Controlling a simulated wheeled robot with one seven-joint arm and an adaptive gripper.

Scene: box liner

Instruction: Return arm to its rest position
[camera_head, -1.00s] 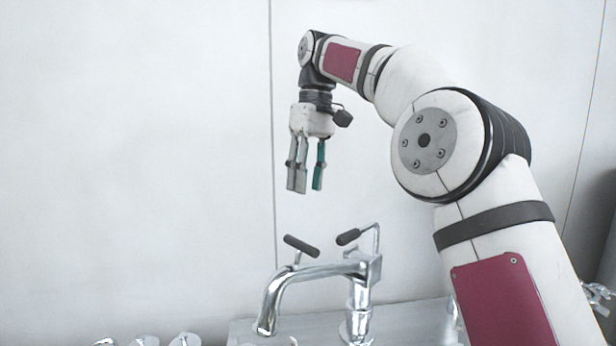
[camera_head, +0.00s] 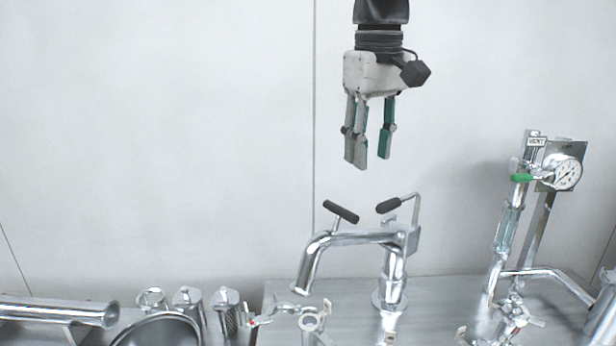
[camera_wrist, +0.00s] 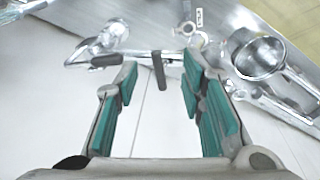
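My gripper (camera_head: 371,160) hangs pointing down in the upper middle of the head view, in front of the pale wall. Its fingers, with green inner pads, are apart and nothing is between them. In the wrist view my gripper (camera_wrist: 156,85) also shows its fingers spread with an empty gap. Below it in the head view stands a chrome tap-like pipe (camera_head: 350,238) with two black-handled levers. The fingertips are clear of the levers. Most of my arm is outside the head view.
A metal bowl (camera_head: 160,330), several small metal cylinders and a horizontal tube (camera_head: 60,311) are at the lower left. The wall area left of my gripper is free.

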